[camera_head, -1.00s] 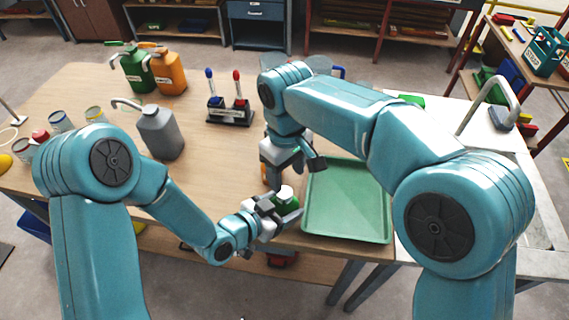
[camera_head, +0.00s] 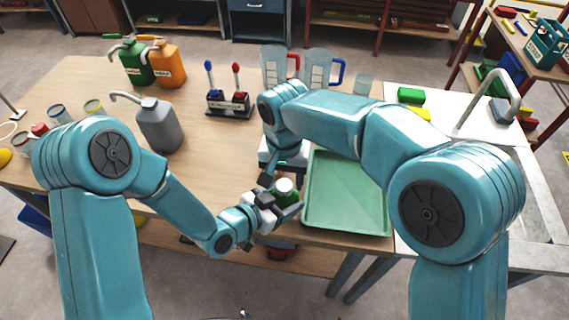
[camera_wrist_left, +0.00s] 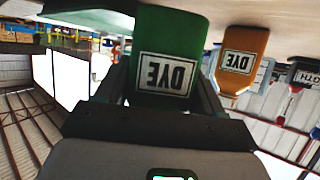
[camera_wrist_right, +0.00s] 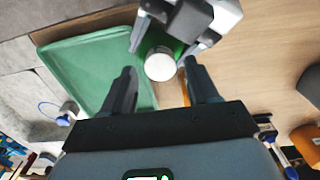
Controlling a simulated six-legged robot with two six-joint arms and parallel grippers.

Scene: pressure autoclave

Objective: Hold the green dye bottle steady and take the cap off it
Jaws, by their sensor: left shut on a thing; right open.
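The green dye bottle (camera_head: 289,198) with its white cap (camera_head: 285,185) is in my left gripper (camera_head: 275,207), near the table's front edge. In the left wrist view the bottle (camera_wrist_left: 168,62) and its DYE label sit between the shut fingers (camera_wrist_left: 162,92). My right gripper (camera_head: 268,178) is beside and behind the bottle in the head view, partly hidden by its own arm. In the right wrist view its open fingers (camera_wrist_right: 160,90) point toward the white cap (camera_wrist_right: 160,66), with the cap just ahead of the gap between them. The cap is on the bottle.
A green tray (camera_head: 318,222) lies just right of the bottle. An orange DYE bottle (camera_wrist_left: 240,62) stands close by. A grey jug (camera_head: 160,127), green and orange jugs and a rack with red and blue tools (camera_head: 229,107) stand farther back. The table's middle is clear.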

